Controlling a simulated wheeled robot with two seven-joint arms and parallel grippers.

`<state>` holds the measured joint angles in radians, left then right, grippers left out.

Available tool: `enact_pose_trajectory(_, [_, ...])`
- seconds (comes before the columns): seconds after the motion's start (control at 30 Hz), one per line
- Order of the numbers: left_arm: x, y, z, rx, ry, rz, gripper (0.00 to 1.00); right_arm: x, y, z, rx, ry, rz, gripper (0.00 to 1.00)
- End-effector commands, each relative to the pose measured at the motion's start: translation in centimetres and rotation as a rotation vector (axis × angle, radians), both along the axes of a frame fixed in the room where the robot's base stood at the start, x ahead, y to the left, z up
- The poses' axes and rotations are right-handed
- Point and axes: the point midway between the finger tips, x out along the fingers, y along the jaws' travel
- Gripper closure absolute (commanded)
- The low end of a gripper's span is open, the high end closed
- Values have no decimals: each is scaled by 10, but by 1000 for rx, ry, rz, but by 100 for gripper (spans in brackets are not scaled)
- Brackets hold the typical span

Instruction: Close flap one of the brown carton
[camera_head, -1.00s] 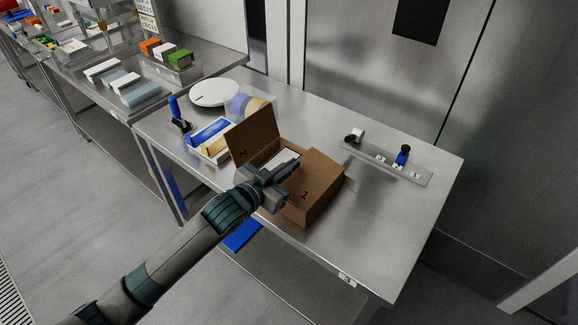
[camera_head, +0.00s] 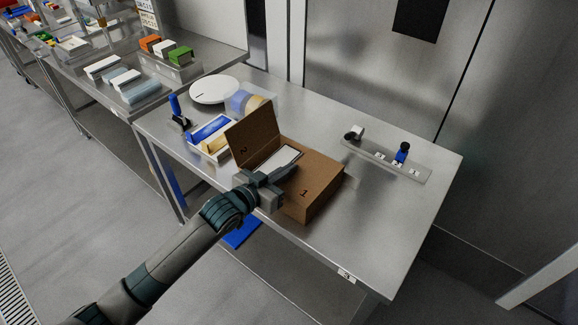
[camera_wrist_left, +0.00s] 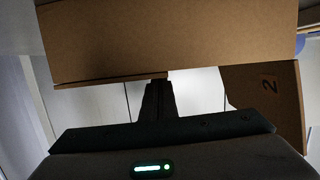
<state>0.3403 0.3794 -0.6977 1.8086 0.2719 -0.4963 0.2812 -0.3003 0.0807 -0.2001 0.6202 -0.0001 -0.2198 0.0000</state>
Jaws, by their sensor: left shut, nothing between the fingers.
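The brown carton (camera_head: 326,203) stands on the steel table near its front edge. Flap one (camera_head: 318,178), marked 1, lies about flat over the right part of the carton. Flap two (camera_head: 256,136), marked 2, stands up and leans back at the left; it also shows in the left wrist view (camera_wrist_left: 262,105). A pale item (camera_head: 285,155) shows in the opening between the flaps. My left gripper (camera_head: 291,170) is shut and empty at the front of the opening, beside flap one's left edge. Contact is unclear. Brown cardboard (camera_wrist_left: 170,38) fills the top of the wrist view. My right gripper is out of view.
Left of the carton stand a white tray (camera_head: 213,149) with blue and yellow items and a round white disc (camera_head: 214,89). A metal strip (camera_head: 385,161) with small fittings lies at the back right. The table's right part (camera_head: 400,215) is clear.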

Motion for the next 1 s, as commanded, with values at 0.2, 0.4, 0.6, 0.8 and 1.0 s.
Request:
enact_pose_trajectory(0.2, [0, 0, -2, 3, 3, 1, 100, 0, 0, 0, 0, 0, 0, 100])
enact_pose_trajectory(0.4, [0, 1, 1, 4, 2, 0, 100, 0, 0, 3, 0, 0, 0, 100])
enact_pose_trajectory(0.6, [4, 1, 16, 4, 1, 2, 100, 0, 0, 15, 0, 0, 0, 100])
enact_pose_trajectory(0.8, [9, 2, 36, 2, -2, 3, 100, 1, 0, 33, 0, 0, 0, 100])
enact_pose_trajectory(1.0, [-1, 11, 40, 2, -1, 4, 100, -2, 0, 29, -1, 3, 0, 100])
